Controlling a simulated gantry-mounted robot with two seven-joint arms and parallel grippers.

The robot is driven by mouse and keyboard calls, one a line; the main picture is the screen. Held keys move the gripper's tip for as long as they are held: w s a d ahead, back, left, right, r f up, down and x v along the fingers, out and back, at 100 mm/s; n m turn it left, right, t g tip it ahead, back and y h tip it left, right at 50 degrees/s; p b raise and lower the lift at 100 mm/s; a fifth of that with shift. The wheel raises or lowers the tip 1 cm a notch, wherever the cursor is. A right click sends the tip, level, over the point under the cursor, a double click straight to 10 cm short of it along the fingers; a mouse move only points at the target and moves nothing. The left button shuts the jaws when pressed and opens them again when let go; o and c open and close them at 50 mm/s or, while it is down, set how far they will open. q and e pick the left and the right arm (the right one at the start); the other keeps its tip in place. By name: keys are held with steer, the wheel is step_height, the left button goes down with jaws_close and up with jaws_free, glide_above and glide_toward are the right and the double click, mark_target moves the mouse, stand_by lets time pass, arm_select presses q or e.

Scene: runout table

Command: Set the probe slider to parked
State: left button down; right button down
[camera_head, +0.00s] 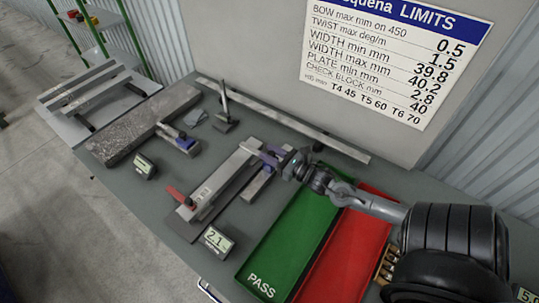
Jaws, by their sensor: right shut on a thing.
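My right gripper (272,156) reaches in from the right and is at the far end of the long measuring fixture (215,188). It is shut on a small part there, which looks like the probe slider; the fingers and wrist hide most of it. A narrow rail (258,182) with a blue-purple piece runs beside the fixture's grey bar at this end. A red handle (179,196) sits at the fixture's near end. The slider's exact position and any parked mark cannot be made out. My left gripper is not in view.
A green PASS tray (262,262) and a red tray (333,262) lie right of the fixture, under my right arm. A display reading 2.1 (218,241) stands near. A stone slab (137,130) with a blue-ended gauge (180,141) lies left. A long straight bar (300,124) lies behind.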

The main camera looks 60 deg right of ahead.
steer(key=d, duration=0.6)
steer(key=s+d, duration=0.1)
steer(key=d, duration=0.2)
steer(key=shift+d+f, duration=0.1)
steer(key=shift+d, duration=0.25)
steer(key=c, duration=1)
jaws_free()
steer(key=shift+c, duration=0.2)
steer(key=shift+o, duration=1)
steer(key=shift+d, duration=0.15)
steer(key=shift+s, duration=0.1)
steer(key=s+a, duration=0.1)
steer(key=s, duration=0.9)
steer(key=shift+s+a+p, duration=0.15)
steer(key=shift+s+p, duration=0.15)
steer(key=shift+p, duration=0.1)
